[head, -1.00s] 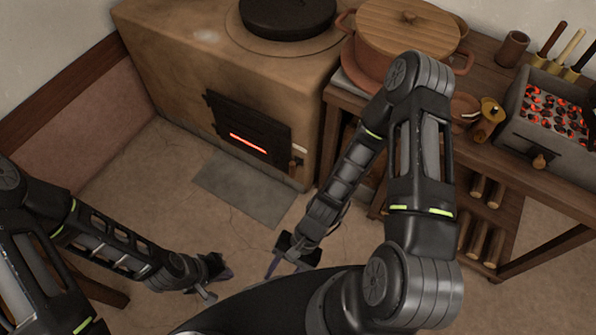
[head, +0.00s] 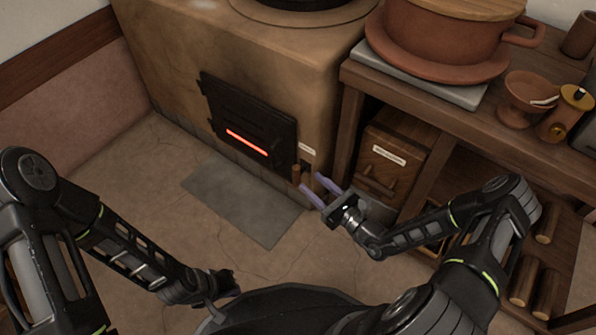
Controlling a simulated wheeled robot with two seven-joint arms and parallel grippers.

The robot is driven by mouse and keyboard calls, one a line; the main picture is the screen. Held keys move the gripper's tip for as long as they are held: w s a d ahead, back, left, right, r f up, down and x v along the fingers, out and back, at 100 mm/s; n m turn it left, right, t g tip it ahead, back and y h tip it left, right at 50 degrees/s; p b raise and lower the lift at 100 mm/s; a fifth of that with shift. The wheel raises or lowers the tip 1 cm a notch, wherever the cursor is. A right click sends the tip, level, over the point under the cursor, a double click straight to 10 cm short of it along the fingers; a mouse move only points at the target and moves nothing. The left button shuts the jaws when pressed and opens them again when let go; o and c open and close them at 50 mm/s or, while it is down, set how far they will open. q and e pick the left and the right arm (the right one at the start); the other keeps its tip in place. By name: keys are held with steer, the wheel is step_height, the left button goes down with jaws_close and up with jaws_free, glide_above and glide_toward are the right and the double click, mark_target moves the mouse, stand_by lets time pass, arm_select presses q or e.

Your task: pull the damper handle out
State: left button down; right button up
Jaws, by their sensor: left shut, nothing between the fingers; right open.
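The damper handle (head: 296,174) is a small wooden knob low on the right side of the clay stove's front, beside the dark iron fire door (head: 247,127). A small pale label sits just above it. My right gripper (head: 311,186) is open, its two purple fingers pointing up and left at the handle. One fingertip is close below the handle and the other is to its right; I cannot tell whether they touch it. My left gripper (head: 226,290) is low at the bottom of the view, away from the stove, shut and empty.
The stove (head: 180,80) has a glowing slot in its door. A grey floor slab (head: 240,205) lies before it. To the right, a wooden table (head: 440,115) bears a clay pot (head: 440,40); a labelled wooden box (head: 390,155) and several logs stand below. Open floor lies at left.

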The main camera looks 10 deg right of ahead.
mark_target(299, 173)
steer(key=shift+w+a, duration=0.1)
steer(key=shift+w+a, duration=0.1)
steer(key=shift+w, duration=0.15)
steer(key=b+x, duration=0.3)
steer(key=x, duration=0.3)
steer(key=shift+w+a, duration=0.35)
steer(key=shift+w, duration=0.05)
jaws_close()
stand_by(1.0)
